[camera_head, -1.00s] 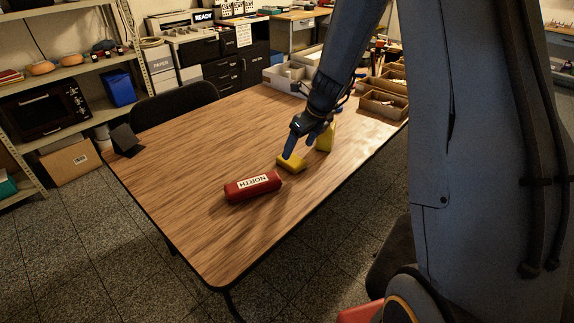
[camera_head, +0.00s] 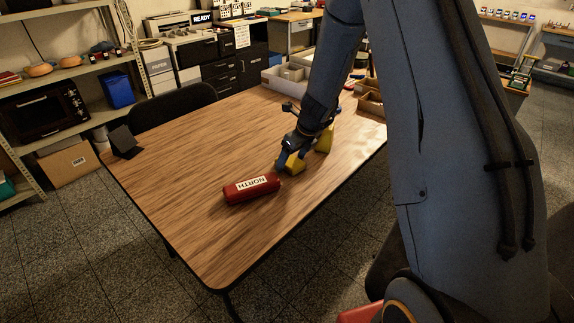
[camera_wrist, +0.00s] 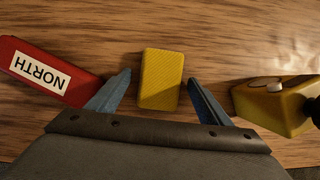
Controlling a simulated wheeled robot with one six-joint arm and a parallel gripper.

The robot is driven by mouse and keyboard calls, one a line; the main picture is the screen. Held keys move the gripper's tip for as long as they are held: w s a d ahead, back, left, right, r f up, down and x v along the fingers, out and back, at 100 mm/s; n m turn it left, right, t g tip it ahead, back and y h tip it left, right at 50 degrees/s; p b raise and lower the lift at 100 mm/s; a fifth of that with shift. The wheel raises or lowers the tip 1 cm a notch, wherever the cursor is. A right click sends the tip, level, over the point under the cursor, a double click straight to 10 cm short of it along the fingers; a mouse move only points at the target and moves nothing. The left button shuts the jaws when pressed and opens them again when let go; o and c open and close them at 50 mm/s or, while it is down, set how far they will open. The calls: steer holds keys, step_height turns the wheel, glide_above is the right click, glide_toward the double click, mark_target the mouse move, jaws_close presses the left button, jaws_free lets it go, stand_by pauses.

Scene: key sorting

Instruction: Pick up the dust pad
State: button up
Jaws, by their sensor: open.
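The dust pad looks to be the small yellow block (camera_wrist: 161,79) with a ribbed top, lying on the wooden table. In the head view the yellow block (camera_head: 292,165) is partly hidden by my gripper. My gripper (camera_wrist: 162,84) is open, with one blue finger on each side of the block. Gaps show between the fingers and the block. In the head view my gripper (camera_head: 284,161) is low over the table at the block.
A red NORTH key tag (camera_head: 252,188) lies left of the block, close to my left finger in the wrist view. A larger yellow object (camera_wrist: 274,103) stands to the right. The table's front left (camera_head: 190,225) is clear. Trays (camera_head: 371,104) sit at the back right.

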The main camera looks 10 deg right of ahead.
mark_target(292, 162)
steer(key=shift+f, duration=0.15)
steer(key=c, duration=1.1)
step_height(292, 162, up, 10)
steer(key=shift+r+p, duration=0.2)
steer(key=shift+p, duration=0.2)
